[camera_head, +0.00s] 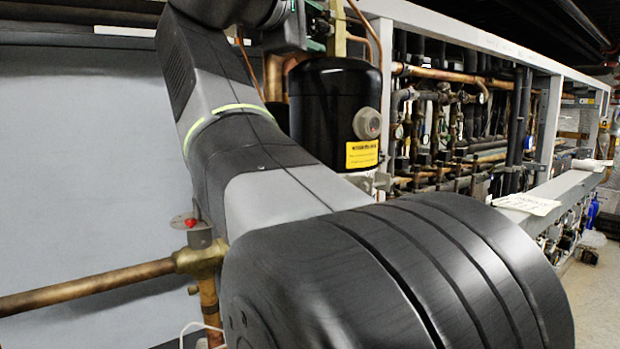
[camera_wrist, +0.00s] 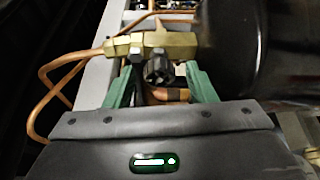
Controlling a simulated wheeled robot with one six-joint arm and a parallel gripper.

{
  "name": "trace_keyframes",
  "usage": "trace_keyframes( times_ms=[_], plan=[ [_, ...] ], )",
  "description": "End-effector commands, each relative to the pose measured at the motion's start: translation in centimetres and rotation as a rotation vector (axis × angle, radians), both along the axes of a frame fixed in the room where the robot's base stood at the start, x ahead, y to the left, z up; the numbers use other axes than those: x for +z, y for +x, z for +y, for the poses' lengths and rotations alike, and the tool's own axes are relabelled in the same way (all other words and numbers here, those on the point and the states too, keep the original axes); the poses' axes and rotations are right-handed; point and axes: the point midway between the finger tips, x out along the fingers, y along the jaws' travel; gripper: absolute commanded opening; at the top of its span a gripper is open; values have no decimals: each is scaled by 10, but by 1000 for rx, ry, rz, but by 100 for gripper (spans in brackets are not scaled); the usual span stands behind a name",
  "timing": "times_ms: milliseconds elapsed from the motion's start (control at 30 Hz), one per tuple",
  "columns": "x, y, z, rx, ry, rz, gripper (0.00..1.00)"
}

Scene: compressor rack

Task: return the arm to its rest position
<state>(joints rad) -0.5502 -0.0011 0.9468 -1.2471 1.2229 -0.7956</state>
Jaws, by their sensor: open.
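My arm reaches from the bottom of the head view up to the top, bent in the middle and stretched towards the rack. My gripper (camera_wrist: 163,82) shows two green fingers, set apart, in the wrist view. A brass valve (camera_wrist: 140,45) with a dark stem cap (camera_wrist: 158,68) lies just beyond and partly between the fingers; whether they touch it I cannot tell. In the head view, part of my gripper (camera_head: 315,22) shows at the top, beside a black compressor tank (camera_head: 325,115) with a yellow label. My arm hides the rest.
A grey panel (camera_head: 80,150) fills the left. A copper pipe (camera_head: 90,288) leads to a valve with a red knob (camera_head: 191,223), close beside my arm. Piped racks and a grey ledge (camera_head: 560,190) run along the right. Thin copper tubes (camera_wrist: 50,95) curve left of the brass valve.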

Motion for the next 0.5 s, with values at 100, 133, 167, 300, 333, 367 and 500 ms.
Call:
trace_keyframes(
  times_ms=[100, 133, 167, 300, 333, 367, 500],
  plan=[
    [-1, 0, 0, -1, 41, -58, 50],
    [0, 0, -1, 0, 52, -73, 50],
    [-1, -1, -1, -1, 62, -88, 50],
    [-1, 0, -1, -2, 112, -157, 50],
    [-1, 0, -1, -2, 122, -171, 50],
    [-2, 0, -1, -1, 134, -185, 50],
    [-2, 0, 0, -1, 179, -247, 50]
  ],
)
